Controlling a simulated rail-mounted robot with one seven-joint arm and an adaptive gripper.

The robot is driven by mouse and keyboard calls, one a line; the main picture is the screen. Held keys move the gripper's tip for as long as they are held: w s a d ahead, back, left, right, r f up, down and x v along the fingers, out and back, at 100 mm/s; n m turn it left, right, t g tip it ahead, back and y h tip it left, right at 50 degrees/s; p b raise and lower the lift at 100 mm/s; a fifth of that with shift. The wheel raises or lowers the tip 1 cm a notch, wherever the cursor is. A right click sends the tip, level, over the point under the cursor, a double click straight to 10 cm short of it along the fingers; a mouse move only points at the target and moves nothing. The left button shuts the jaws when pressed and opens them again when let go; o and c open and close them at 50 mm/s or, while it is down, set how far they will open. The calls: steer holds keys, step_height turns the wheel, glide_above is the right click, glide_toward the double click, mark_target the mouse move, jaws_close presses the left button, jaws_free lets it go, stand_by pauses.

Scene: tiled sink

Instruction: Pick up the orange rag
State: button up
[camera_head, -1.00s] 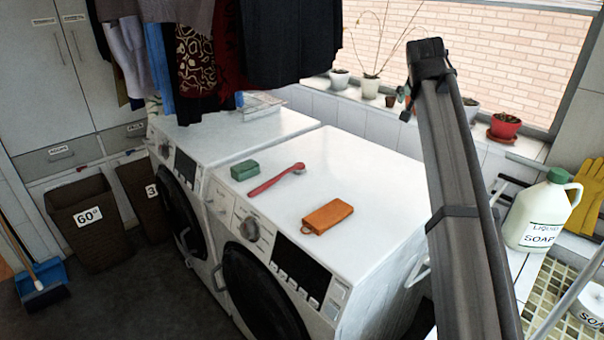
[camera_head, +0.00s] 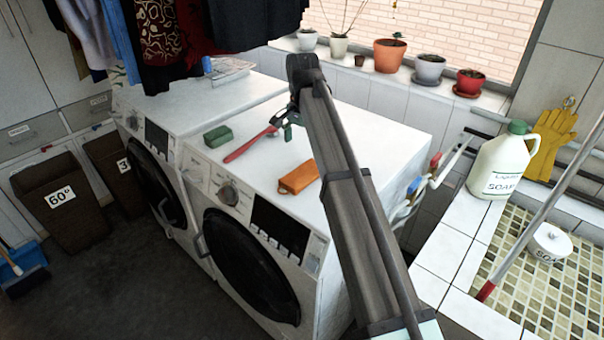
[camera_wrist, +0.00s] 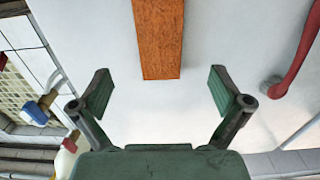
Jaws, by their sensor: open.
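The orange rag (camera_head: 299,177) is a folded block lying flat on top of the nearer white washing machine, near its front edge. In the wrist view the rag (camera_wrist: 158,38) runs down from the top edge, and its near end lies just ahead of the gap between my fingers. My dark green gripper (camera_wrist: 160,90) is open and empty, with its fingers spread wider than the rag. In the head view my gripper (camera_head: 287,126) is small and partly hidden by my arm, behind the rag and over the brush's far end.
A red-handled brush (camera_head: 248,147) and a green block (camera_head: 218,137) lie left of the rag. The brush also shows at the right in the wrist view (camera_wrist: 299,55). Clothes hang above the machines. A soap jug (camera_head: 499,166) stands by the tiled sink at right.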

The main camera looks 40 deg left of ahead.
glide_above(303, 173)
step_height(303, 173, down, 4)
steer(key=shift+a+f+p, duration=0.1)
steer(key=shift+f+p, duration=0.1)
steer(key=shift+p, duration=0.25)
steer(key=shift+f+p, duration=1.1)
steer(key=shift+f, duration=1.5)
steer(key=c, duration=1.2)
